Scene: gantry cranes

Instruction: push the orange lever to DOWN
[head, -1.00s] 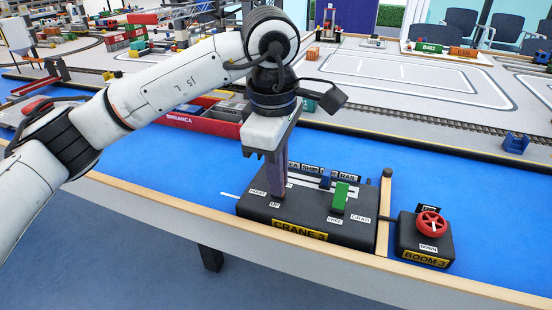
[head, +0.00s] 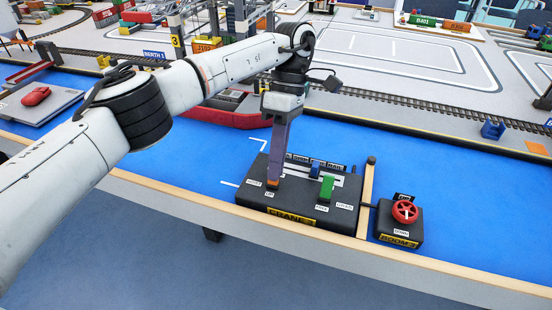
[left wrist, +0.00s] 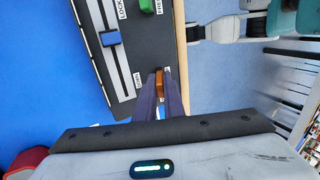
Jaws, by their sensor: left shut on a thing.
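The orange lever (head: 273,187) stands at the left end of the black CRANE 3 control box (head: 295,210), beside a small UP label. Only a small part of it shows between my fingers. My left gripper (head: 275,178) comes down from above and is shut on the orange lever. In the left wrist view the orange lever (left wrist: 159,84) shows between the two dark fingers (left wrist: 158,98), near the box edge, with a DOWN label (left wrist: 137,80) beside it. My right gripper is not in view.
A green lever (head: 326,188) and a blue slider (head: 315,169) stand on the same box, right of my gripper. The blue table surface (head: 430,165) behind is mostly clear.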

